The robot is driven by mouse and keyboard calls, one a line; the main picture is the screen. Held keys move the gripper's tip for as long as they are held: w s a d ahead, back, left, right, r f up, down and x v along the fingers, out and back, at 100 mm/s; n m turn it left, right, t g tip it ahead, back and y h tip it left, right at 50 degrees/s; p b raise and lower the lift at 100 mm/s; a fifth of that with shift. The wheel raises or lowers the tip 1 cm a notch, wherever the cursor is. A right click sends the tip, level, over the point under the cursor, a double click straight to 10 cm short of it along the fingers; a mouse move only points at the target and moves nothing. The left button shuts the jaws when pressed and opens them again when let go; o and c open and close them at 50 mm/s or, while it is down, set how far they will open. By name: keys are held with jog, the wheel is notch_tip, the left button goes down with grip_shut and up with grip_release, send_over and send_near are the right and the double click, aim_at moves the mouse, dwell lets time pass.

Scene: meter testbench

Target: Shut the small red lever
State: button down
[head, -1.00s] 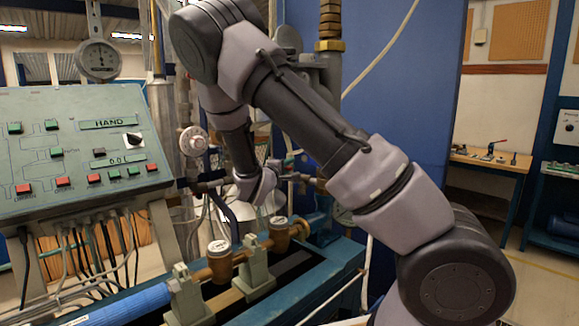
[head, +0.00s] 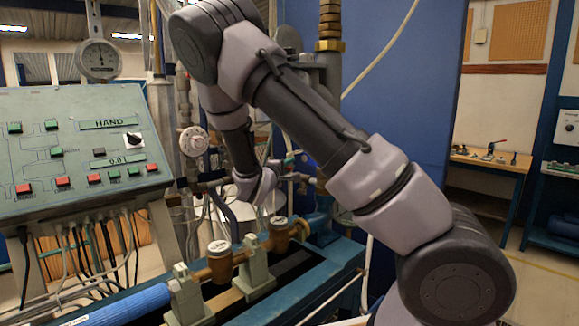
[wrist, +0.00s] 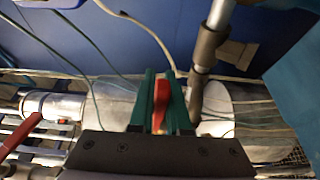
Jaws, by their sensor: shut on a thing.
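The small red lever (wrist: 159,100) shows in the wrist view as an upright red strip between the two green fingers of my gripper (wrist: 160,80). My gripper is shut on it, with a finger on each side. The lever's lower end and its pivot are hidden behind the gripper body. In the head view, the far end of my arm reaches in among the pipes at the middle, and the lever is too small there to tell apart.
Another red handle (wrist: 17,137) lies at the left of the wrist view. A grey vertical pipe (wrist: 207,50) stands just right of my fingers. In the head view, a sloped control panel (head: 75,150) is at the left and a blue wall (head: 420,110) behind.

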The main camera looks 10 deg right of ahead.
jog(key=shift+s+a+m+g+h, duration=0.1)
jog(key=shift+m+g+h, duration=0.2)
jog(key=shift+h, duration=0.1)
jog(key=m+g+h, duration=0.1)
jog(key=g, duration=0.1)
jog(key=s+a+m+g+h, duration=0.1)
jog(key=m+g+h, duration=0.3)
jog(key=shift+s+a+f+g, duration=0.1)
jog(key=shift+s+a+g, duration=0.2)
jog(key=shift+g, duration=0.1)
jog(key=shift+s+a+m+g+h, duration=0.15)
jog(key=shift+a+m+g+h, duration=0.1)
jog(key=shift+m+g, duration=0.7)
jog(key=shift+s+a+m+g+h, duration=0.25)
jog(key=shift+m+g, duration=0.4)
jog(key=shift+g, duration=0.6)
jog(key=shift+s+a+m+g+h, duration=0.1)
jog(key=shift+a+m+g+h, duration=0.15)
jog(key=shift+m+g, duration=0.7)
jog(key=shift+a+g, duration=0.1)
jog(key=shift+g, duration=0.45)
jog(key=c, duration=0.9)
grip_release()
